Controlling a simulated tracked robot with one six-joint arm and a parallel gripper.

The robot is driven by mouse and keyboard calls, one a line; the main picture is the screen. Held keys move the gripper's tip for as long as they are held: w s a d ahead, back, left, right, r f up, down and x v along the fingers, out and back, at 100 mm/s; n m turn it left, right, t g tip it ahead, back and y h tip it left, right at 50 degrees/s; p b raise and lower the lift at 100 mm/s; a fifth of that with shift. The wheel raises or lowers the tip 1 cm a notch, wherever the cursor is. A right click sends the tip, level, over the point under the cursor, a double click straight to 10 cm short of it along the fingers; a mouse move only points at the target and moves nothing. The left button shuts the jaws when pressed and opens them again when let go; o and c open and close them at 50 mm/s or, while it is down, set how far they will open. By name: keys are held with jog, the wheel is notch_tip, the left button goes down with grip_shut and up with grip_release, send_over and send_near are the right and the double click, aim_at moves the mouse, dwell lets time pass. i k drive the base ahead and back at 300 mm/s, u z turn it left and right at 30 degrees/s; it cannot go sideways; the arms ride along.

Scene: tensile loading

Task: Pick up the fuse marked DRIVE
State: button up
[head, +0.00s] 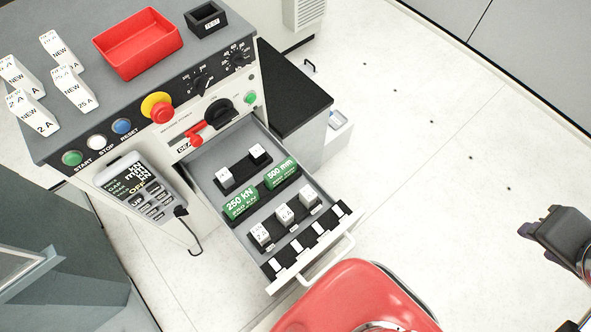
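An open drawer (209,192) juts from the front of a grey machine cabinet. Three white fuse-like blocks stand in a row near its front: a left one (261,234), a middle one (285,215) and a right one (309,198). Two more white blocks stand in black holders at the back: one on the left (224,178) and one on the right (257,152). I cannot read DRIVE on any of them. My gripper (551,224) seems to be the dark part at the right edge, well apart from the drawer; its finger gap is unclear.
Green blocks marked 250 kN (241,203) and 500 mm (280,173) sit mid-drawer. The cabinet top holds a red tray (137,44), a small black box (205,18) and several white NEW blocks (59,47). The drawer handle (328,262) sticks out in front. Floor at right is clear.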

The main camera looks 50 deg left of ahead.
aim_at(308, 197)
jog(key=u, duration=0.05)
jog(key=k, duration=0.85)
jog(key=u, duration=2.15)
jog(key=i, duration=0.5)
jog(key=u, duration=0.05)
